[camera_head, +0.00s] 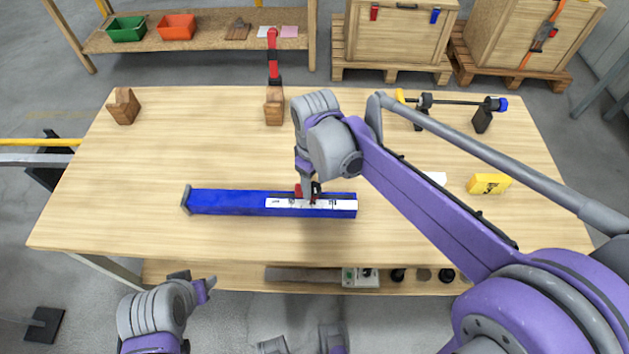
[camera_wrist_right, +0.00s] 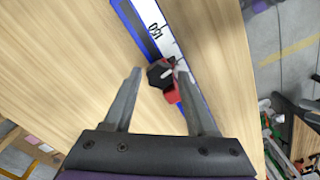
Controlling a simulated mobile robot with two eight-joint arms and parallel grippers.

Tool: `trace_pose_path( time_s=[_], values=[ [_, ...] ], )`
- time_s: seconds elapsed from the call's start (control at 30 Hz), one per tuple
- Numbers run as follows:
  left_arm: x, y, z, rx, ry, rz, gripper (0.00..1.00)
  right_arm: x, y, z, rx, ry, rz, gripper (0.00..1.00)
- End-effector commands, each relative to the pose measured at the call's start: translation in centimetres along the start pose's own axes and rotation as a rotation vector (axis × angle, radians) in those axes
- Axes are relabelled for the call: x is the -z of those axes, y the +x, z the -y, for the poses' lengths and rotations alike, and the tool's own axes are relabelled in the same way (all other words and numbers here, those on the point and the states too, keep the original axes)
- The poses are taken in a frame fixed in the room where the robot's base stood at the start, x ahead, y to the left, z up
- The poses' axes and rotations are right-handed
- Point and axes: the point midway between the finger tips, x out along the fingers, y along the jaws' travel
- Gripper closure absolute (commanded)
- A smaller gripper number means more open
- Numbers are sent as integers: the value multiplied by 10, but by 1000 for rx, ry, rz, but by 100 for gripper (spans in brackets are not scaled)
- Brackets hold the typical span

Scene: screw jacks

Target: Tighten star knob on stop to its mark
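A blue beam (camera_head: 230,201) with a white scale strip (camera_head: 285,204) lies across the front middle of the table. The red stop (camera_head: 299,191) sits on the beam and also shows in the right wrist view (camera_wrist_right: 172,93). Its black knob (camera_wrist_right: 160,74) shows there between the fingertips of my right gripper (camera_wrist_right: 160,70). That gripper is open, with a finger on either side of the knob and small gaps visible. In the head view my right gripper (camera_head: 309,184) points down at the stop and partly hides it. My left gripper (camera_head: 207,285) is low, in front of the table, away from the beam.
Wooden blocks (camera_head: 124,106) and a red clamp (camera_head: 273,55) are at the table's back edge. A bar clamp (camera_head: 455,102) lies back right. The table's left part is clear.

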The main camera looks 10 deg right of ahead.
Motion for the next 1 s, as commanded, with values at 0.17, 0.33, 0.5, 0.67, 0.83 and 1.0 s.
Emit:
trace_pose_path(
  time_s=[0.17,0.33,0.5,0.67,0.83,1.0],
  values=[
    [0,0,0,0,0,0,47,0,0,0,0,0,0,26],
    [0,0,0,0,0,0,47,0,0,0,0,-1,0,26],
    [1,-1,0,0,0,-1,47,0,-12,0,0,-1,0,26],
    [3,-4,0,0,0,-2,47,0,-43,0,0,-1,0,26],
    [5,-7,0,0,0,-3,47,0,-78,0,0,-1,0,26],
    [6,-9,0,0,0,-4,47,0,-100,0,0,-1,0,26]
  ],
)
